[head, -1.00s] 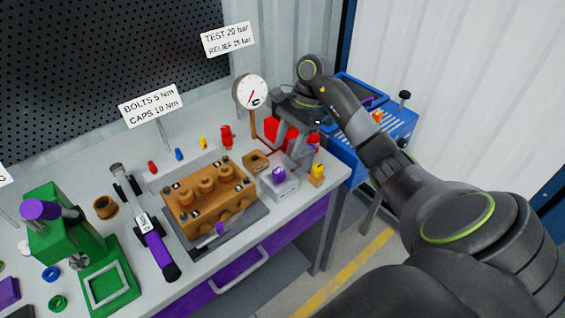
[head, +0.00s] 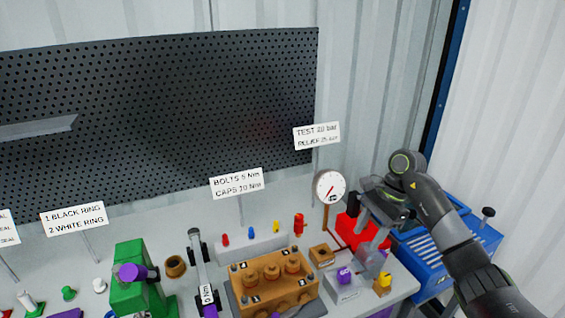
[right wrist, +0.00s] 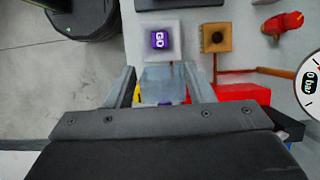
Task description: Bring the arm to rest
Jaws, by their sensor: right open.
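My right gripper (head: 372,258) is over the right end of the workbench (head: 405,275), beside a red box (head: 350,228). In the right wrist view its two fingers (right wrist: 162,85) stand apart. A grey block shows between the fingers; I cannot tell whether they touch it. The red box also shows partly behind the gripper in the right wrist view (right wrist: 240,95). My right arm comes in from the lower right. My left gripper does not show.
An orange pump block (head: 275,283), a gauge (head: 330,187), a white box with a purple button (head: 346,279) and a yellow piece (head: 383,283) stand near. A blue crate (head: 440,240) stands right of the bench. Green fixture (head: 130,265) is at left.

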